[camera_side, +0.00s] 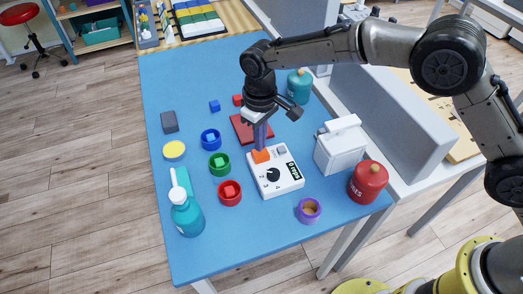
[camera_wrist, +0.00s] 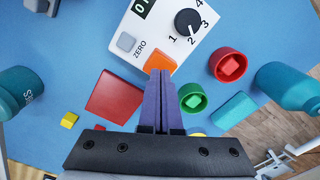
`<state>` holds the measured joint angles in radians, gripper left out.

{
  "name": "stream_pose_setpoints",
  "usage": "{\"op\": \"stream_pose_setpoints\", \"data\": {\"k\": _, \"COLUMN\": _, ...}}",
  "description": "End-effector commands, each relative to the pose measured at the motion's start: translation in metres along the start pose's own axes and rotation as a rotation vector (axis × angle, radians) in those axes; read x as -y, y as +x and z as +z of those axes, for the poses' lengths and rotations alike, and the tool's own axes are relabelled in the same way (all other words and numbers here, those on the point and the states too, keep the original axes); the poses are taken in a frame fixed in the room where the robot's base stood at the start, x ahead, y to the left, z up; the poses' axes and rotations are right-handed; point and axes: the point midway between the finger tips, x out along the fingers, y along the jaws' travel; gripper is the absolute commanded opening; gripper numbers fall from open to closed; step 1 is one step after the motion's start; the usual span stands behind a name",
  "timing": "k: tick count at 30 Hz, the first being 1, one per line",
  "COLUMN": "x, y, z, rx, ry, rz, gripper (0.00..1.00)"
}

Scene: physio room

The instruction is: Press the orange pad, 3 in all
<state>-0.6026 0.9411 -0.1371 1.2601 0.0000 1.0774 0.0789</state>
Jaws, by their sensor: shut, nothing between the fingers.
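The orange pad (camera_side: 261,156) sits at the corner of a white box (camera_side: 283,181) with a dark dial, a grey button and a small display. In the wrist view the pad (camera_wrist: 160,59) shows just beyond my fingertips, partly hidden by them. My gripper (camera_side: 260,147) has purple fingers, shut and empty, pointing down at the pad. The fingertips (camera_wrist: 159,74) are at or just above the pad; I cannot tell whether they touch it. In the wrist view the display (camera_wrist: 144,8) is cut off at the top edge; in the side view it is too small to read surely.
A red slab (camera_side: 243,131) lies behind the box. Blue (camera_side: 210,139), green (camera_side: 219,164) and red (camera_side: 229,193) cups stand left of it, a purple cup (camera_side: 308,210) in front. A white container (camera_side: 340,148) and red canister (camera_side: 368,181) stand at right; a teal bottle (camera_side: 187,215) at front left.

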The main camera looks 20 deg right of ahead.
Motion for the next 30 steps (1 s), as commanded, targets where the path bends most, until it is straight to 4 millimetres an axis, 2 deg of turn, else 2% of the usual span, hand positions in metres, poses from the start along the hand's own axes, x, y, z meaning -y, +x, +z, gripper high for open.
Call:
{"op": "stream_pose_setpoints", "data": {"k": 11, "x": 0.000, "y": 0.001, "z": 0.000, "rx": 0.000, "ry": 0.000, "rz": 0.000, "gripper": 0.00}}
{"op": "stream_pose_setpoints", "data": {"k": 30, "x": 0.000, "y": 0.024, "z": 0.000, "rx": 0.001, "ry": 0.000, "rz": 0.000, "gripper": 0.00}}
